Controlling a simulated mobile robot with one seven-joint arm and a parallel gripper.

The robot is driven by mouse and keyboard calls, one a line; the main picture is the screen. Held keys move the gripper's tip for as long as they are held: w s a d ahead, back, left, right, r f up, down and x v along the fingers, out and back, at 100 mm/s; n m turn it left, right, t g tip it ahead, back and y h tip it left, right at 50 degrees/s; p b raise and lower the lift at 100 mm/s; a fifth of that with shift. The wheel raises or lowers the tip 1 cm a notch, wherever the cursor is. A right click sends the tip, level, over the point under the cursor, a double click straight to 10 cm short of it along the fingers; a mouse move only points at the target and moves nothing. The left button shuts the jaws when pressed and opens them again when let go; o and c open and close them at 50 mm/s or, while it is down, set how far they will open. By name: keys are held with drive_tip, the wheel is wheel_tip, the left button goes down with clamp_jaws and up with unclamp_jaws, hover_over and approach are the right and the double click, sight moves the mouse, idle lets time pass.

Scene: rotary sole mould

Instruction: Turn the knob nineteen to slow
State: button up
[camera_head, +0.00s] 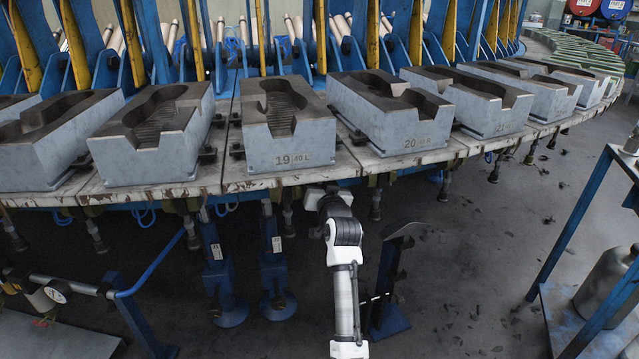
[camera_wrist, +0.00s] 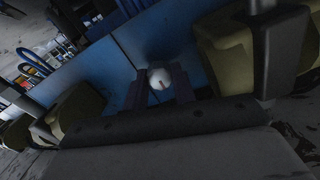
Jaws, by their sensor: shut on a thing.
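The knob (camera_wrist: 159,78) is a small white round cap with a short red mark, seen in the wrist view against a blue panel. My gripper (camera_wrist: 161,85) has its two dark fingers on either side of the knob, shut on it. In the head view my arm reaches up to the underside of the table rim, just right of below the mould marked 19 40 L (camera_head: 285,135). The knob and the fingertips are hidden there by my arm and the rim. No slow marking can be read in either view.
The rotary table's worn rim (camera_head: 345,170) hangs close over my arm. Grey moulds stand along it, including number 20 (camera_head: 400,130). Blue posts (camera_head: 275,265) stand left of my arm and a blue stand (camera_head: 388,285) right of it.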

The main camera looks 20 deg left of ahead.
drive_tip(key=o, duration=1)
drive_tip(key=shift+s, duration=0.1)
